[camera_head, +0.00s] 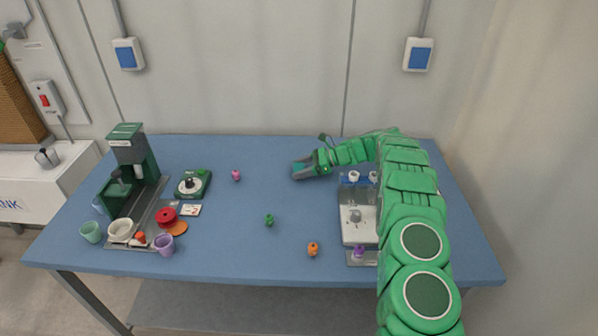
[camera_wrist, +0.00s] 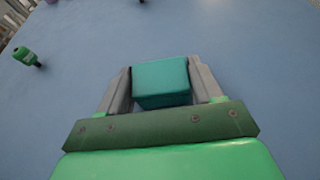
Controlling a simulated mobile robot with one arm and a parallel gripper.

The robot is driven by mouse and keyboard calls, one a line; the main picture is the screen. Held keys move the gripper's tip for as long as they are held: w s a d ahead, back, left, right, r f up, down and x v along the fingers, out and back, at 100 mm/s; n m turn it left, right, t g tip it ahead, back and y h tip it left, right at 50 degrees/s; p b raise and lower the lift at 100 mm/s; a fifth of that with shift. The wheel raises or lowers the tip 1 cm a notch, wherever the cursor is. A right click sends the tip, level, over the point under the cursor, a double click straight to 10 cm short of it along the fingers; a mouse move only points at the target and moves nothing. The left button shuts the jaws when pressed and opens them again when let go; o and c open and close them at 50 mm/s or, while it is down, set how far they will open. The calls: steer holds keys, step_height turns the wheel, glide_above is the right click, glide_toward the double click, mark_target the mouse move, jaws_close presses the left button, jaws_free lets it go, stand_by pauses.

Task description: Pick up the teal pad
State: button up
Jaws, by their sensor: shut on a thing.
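The teal pad (camera_wrist: 161,80) is a small block held between the two grey fingers of my gripper (camera_wrist: 162,88) in the wrist view. The fingers touch its left and right sides. In the head view my gripper (camera_head: 302,171) is low over the back middle of the blue table, with the teal pad (camera_head: 299,167) just showing between the fingers. I cannot tell whether the pad still touches the table.
The blue table (camera_head: 225,235) is clear around my gripper. A small pink object (camera_head: 236,175), a green one (camera_head: 269,220) and an orange one (camera_head: 313,249) stand apart. A clear-sided machine (camera_head: 355,215) stands close to my arm. A green machine (camera_head: 133,165), cups and a scale (camera_head: 192,184) stand left.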

mark_target(301, 167)
step_height(301, 167, up, 4)
steer(key=shift+s+f, duration=0.1)
steer(key=shift+f, duration=0.1)
steer(key=s+d+r, duration=0.2)
steer(key=s+r, duration=0.7)
steer(key=s, duration=0.4)
steer(key=shift+s+d+r, duration=0.2)
steer(key=shift+s+d, duration=0.05)
steer(key=shift+d, duration=0.15)
